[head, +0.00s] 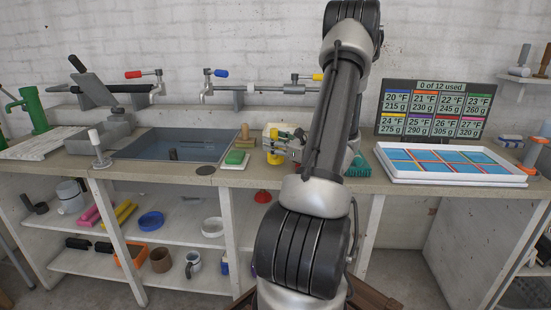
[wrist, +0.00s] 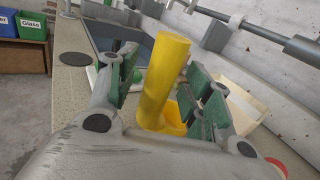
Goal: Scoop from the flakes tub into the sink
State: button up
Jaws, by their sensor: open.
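A yellow scoop (wrist: 165,80) with a thick round handle stands between the two green-padded fingers of my gripper (wrist: 162,72) in the wrist view. The fingers are spread, and I cannot tell whether either touches the handle. The scoop's yellow lower part shows below, beside the right finger. A pale box (wrist: 243,103), perhaps the flakes tub, is just right of the fingers; its contents are not clear. In the head view, the yellow scoop (head: 274,158) is at the counter's front edge, partly hidden by my gripper (head: 288,146). The dark sink (head: 150,145) lies to the left.
A white tray (head: 450,178) with blue panels is right of my arm, before a display board (head: 434,110). Faucet-like fixtures (head: 240,87) stand along the back.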

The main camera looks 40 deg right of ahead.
jog(key=shift+w, duration=0.2)
grip_shut()
jog(key=shift+r, duration=0.1)
